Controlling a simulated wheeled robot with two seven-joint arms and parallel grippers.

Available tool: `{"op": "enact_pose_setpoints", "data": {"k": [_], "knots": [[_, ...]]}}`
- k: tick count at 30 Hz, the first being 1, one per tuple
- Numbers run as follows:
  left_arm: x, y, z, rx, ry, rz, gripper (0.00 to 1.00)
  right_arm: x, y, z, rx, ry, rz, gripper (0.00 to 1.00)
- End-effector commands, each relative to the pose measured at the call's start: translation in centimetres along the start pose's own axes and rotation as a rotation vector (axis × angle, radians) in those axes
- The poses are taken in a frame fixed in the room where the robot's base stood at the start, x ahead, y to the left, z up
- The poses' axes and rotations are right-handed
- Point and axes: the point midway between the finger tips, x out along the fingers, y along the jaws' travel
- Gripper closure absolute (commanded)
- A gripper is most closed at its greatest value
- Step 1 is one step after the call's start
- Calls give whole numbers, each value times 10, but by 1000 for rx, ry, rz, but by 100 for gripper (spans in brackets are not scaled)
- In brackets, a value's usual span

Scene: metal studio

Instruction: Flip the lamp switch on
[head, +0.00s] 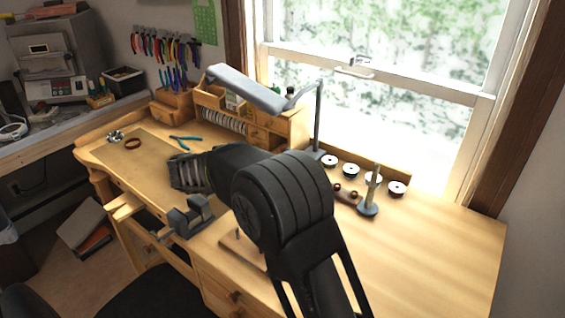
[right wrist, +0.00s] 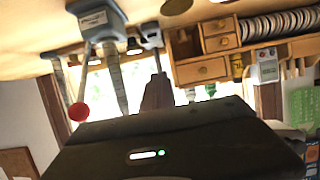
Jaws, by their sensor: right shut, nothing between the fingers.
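The desk lamp has a long grey-blue head (head: 250,88) on a thin dark pole (head: 318,115) at the back of the workbench, in the head view. Its switch cannot be made out, and my arm hides part of the area in front of it. My right gripper (head: 186,172) is shut and empty above the bench, in front and to the left of the lamp pole. In the right wrist view, which is upside down, the dark closed gripper (right wrist: 158,95) shows at the bottom. My left gripper is not in view.
A grey device (right wrist: 95,17) with a red ball knob (right wrist: 78,112) shows in the wrist view. A wooden organizer (head: 268,125), a post stand (head: 368,209) and several round discs line the bench back. A grey vise-like tool (head: 190,216) sits at the front edge. The right side is clear.

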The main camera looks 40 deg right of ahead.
Motion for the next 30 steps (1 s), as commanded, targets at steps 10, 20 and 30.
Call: {"op": "enact_pose_setpoints", "data": {"k": [10, 20, 30], "knots": [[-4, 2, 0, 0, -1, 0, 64, 25, 1, -1, -1, 1, 4, 100], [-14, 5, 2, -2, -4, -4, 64, 89, 1, -2, -1, 2, 5, 100], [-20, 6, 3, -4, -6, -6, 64, 108, 0, 33, -2, 1, 0, 100]]}}
